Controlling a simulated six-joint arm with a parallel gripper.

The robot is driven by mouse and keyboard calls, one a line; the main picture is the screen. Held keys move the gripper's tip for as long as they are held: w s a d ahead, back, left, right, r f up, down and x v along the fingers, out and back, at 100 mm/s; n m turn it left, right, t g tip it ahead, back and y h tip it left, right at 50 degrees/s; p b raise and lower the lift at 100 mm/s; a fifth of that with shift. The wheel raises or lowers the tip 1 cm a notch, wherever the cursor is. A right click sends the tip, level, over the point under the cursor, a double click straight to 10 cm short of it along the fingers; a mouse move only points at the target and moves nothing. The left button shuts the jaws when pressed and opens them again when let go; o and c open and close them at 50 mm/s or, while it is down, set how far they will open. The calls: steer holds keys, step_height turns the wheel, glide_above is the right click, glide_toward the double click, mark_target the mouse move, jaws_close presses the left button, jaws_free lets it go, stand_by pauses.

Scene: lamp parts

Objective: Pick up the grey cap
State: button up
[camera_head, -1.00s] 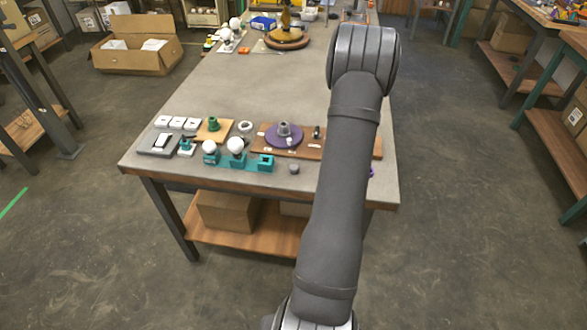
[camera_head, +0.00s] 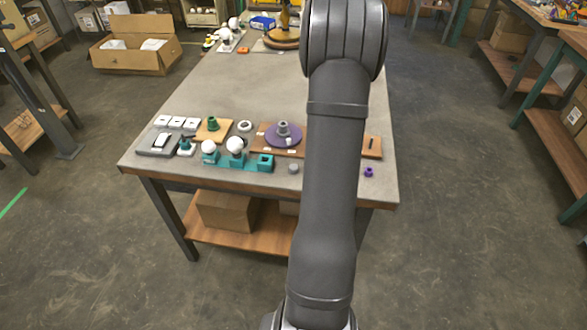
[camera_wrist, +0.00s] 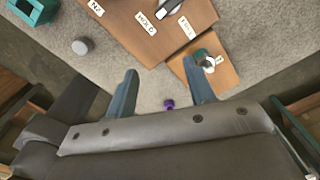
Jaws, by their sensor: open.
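The grey cap (camera_head: 293,168) is a small round piece on the bare grey table top near its front edge, left of my arm in the head view. In the wrist view the grey cap (camera_wrist: 83,46) lies at the upper left, apart from the fingers. My gripper (camera_wrist: 162,86) shows its two blue-grey fingers spread apart with nothing between them but table surface farther below. The cap is to the left of the left finger. In the head view my arm hides the gripper.
A small purple part (camera_head: 368,172) lies near the table's front right; a teal block holder (camera_head: 265,162) stands left of the cap. A labelled wooden board (camera_head: 262,145) with a purple disc (camera_head: 283,137) lies behind it. The table's middle (camera_head: 240,90) is clear.

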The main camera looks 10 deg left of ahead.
steer(key=s+a+r+n, duration=0.3)
steer(key=s+a, duration=0.1)
steer(key=s, duration=0.2)
steer(key=s+a+r+n, duration=0.2)
steer(key=s+a+r, duration=0.2)
steer(key=s, duration=0.2)
step_height(320, 180, down, 12)
steer(key=shift+s+f, duration=0.1)
steer(key=shift+f, duration=0.05)
steer(key=shift+w+a+f, duration=0.15)
steer(key=shift+w+f, duration=0.05)
steer(key=shift+f, duration=1.1)
steer(key=shift+w+a+f, duration=0.1)
steer(key=shift+w+f, duration=0.1)
steer(key=shift+f, duration=1.1)
steer(key=shift+c, duration=0.4)
steer(key=c, duration=0.9)
